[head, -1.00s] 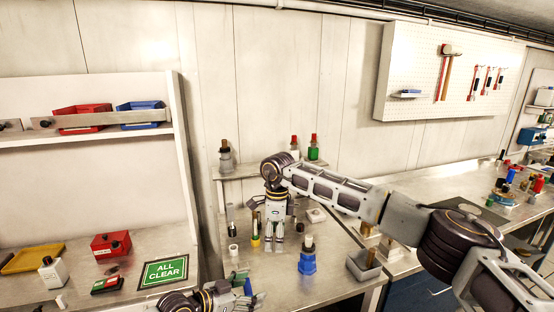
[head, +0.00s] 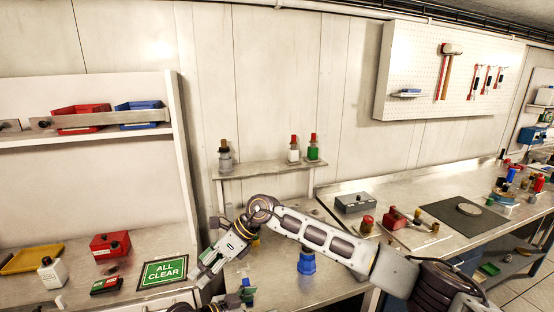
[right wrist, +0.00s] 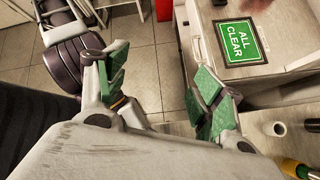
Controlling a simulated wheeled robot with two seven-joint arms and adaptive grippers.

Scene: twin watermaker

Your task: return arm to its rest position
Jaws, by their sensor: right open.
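My right arm comes in from the right in the head view. Its gripper (head: 203,272) points down and left, in front of the left counter's edge near the ALL CLEAR sign (head: 163,273). In the right wrist view this gripper (right wrist: 163,100) has its green-padded fingers wide apart, with only floor and counter edge between them. My left gripper (head: 240,298) shows only partly at the bottom of the head view; its fingers are too hidden to tell open from shut. The right arm covers part of the middle bench.
A blue bottle (head: 306,263) stands on the middle bench (head: 335,284) behind my right forearm. A small shelf (head: 262,170) carries several bottles. The left counter holds a red box (head: 110,245) and a white bottle (head: 47,274). The right bench has a grey box (head: 355,203).

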